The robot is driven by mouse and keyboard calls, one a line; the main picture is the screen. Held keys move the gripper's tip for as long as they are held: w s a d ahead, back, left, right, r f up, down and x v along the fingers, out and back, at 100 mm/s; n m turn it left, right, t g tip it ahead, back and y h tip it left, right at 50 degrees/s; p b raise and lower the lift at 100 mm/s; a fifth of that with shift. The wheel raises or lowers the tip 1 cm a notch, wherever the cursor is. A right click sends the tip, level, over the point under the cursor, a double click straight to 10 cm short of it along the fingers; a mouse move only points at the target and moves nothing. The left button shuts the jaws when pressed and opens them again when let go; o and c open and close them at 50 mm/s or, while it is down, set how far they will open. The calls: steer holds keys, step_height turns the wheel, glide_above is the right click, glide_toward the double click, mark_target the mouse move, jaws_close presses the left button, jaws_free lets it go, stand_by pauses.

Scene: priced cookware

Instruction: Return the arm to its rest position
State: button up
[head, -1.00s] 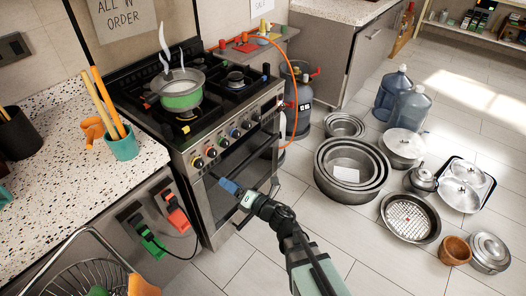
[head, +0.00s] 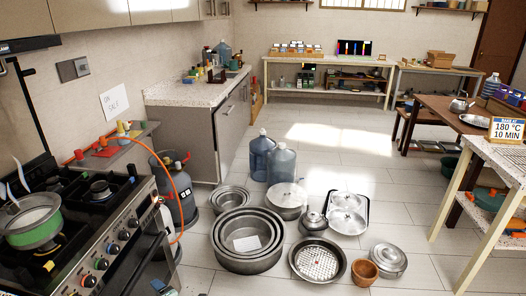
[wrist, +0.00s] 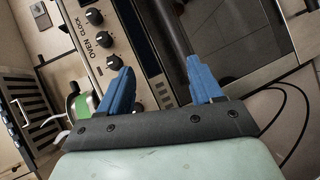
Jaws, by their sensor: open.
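My gripper (wrist: 158,66) shows in the wrist view with its two blue fingers spread apart and nothing between them. It is in front of the stove (wrist: 118,42), whose knobs, "OVEN CLOCK" panel and door lie beyond the fingers. I cannot tell the exact gap to the oven. In the head view only a small blue tip of my gripper (head: 163,288) shows at the bottom edge, beside the oven door. The rest of my arm is out of that view.
A steaming green-banded pot (head: 34,226) stands on the stove. A gas cylinder (head: 175,190) with an orange hose stands beside it. Nested round pans (head: 246,262), water jugs (head: 281,163) and other cookware cover the middle floor. The floor farther back is clear.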

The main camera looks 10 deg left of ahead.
steer(key=s+d+f+m+g+h, duration=0.2)
steer(key=d+f+m+h, duration=0.5)
steer(key=d, duration=0.4)
steer(key=s+d+f+m+g+h, duration=0.2)
steer(key=d+f+m+h, duration=0.3)
steer(key=d+f+m, duration=0.4)
steer(key=s+d+f+m+g, duration=0.3)
steer(key=s+d+f+m, duration=0.1)
steer(key=d, duration=0.8)
steer(key=s+d+f+m+g, duration=0.4)
steer(key=s+d, duration=0.3)
steer(key=d, duration=0.5)
steer(key=s+d+f+m+g, duration=0.3)
steer(key=s+d+f, duration=0.3)
steer(key=d, duration=0.7)
steer(key=shift+s+f+m+g, duration=0.3)
steer(key=shift+s+m+g, duration=0.1)
steer(key=shift+m, duration=0.1)
